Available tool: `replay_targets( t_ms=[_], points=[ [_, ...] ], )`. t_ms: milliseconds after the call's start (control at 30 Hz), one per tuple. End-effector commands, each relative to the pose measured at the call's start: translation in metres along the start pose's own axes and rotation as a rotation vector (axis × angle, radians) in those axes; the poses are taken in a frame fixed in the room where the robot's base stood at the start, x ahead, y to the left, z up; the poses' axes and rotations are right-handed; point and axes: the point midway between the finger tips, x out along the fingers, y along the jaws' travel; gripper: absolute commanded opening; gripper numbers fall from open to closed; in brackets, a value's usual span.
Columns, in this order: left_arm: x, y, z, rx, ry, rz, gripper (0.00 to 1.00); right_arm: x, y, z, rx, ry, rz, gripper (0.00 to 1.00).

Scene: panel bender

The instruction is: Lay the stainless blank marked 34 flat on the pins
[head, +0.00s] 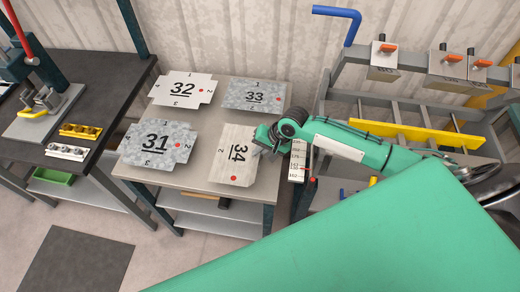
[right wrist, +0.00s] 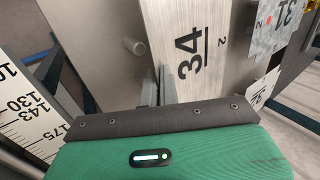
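My right gripper (head: 262,145) is at the right edge of this blank. In the right wrist view its two fingers (right wrist: 159,92) stand close together at the blank's edge, and one finger appears on each side. I cannot tell whether they press on the sheet. My left gripper is not in view. I cannot make out the pins.
Blanks 31 (head: 155,142), 32 (head: 184,89) and 33 (head: 254,95) lie on the same table (head: 200,172). A dark bench (head: 95,75) at left bears a red-handled device. A rack (head: 400,103) with a yellow bar (head: 430,137) stands at right, and a numbered scale (right wrist: 28,118) is beside my right gripper.

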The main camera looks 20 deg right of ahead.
Motion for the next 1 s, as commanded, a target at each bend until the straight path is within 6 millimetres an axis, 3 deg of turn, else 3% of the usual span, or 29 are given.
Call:
replay_targets(
  t_ms=[667,833,1000],
  points=[
    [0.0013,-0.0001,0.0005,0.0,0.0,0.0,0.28,0.0051,0.0026,0.0,0.0,0.0,-0.002,0.0],
    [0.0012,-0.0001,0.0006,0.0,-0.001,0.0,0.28,0.0051,0.0026,-0.0001,0.0,0.0,-0.002,0.28],
    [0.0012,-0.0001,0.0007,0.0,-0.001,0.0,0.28,0.0052,0.0028,-0.0001,0.0,0.0,-0.001,0.28]
  ],
)
